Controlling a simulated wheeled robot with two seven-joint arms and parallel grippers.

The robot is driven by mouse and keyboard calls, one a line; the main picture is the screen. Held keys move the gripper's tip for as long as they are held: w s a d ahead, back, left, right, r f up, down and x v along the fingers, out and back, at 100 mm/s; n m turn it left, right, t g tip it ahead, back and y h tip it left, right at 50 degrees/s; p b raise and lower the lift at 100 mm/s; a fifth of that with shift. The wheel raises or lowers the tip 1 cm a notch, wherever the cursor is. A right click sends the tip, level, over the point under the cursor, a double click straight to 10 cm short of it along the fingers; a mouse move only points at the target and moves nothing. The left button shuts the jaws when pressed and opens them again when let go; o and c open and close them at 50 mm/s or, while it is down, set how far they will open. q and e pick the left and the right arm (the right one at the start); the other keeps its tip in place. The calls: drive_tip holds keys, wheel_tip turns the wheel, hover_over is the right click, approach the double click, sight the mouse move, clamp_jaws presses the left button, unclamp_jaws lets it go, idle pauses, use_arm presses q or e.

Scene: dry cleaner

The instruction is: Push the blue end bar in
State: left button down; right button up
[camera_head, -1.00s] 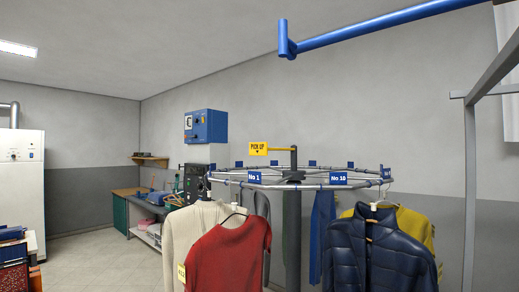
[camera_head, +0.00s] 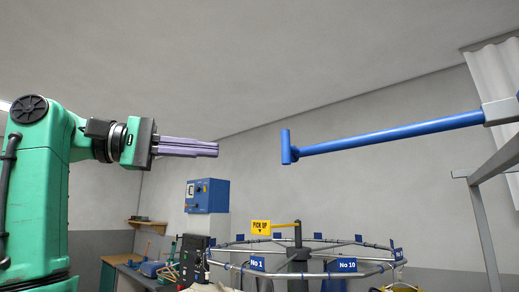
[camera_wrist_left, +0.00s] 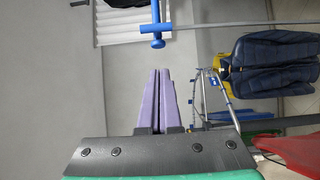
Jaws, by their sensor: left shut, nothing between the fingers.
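The blue end bar (camera_head: 390,136) reaches in from the right in the head view, high above the clothes carousel. Its left end carries a short upright blue crosspiece (camera_head: 286,147). The crosspiece also shows in the left wrist view (camera_wrist_left: 157,28), beyond the fingertips and a little above them in the picture. My left gripper (camera_head: 217,149) has purple fingers that are shut and empty. It points right toward the crosspiece, with a clear gap between them. The fingers show in the left wrist view (camera_wrist_left: 159,70) too. My right gripper is in neither view.
A grey bracket (camera_head: 500,110) holds the bar's right end beside a grey metal frame (camera_head: 485,225). The space between fingers and bar is free.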

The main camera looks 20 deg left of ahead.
use_arm(q)
drive_tip(key=w+d+p, duration=0.2)
drive_tip(key=w+d, duration=0.1)
drive_tip(key=d, duration=0.7)
drive_tip(key=shift+w, duration=0.15)
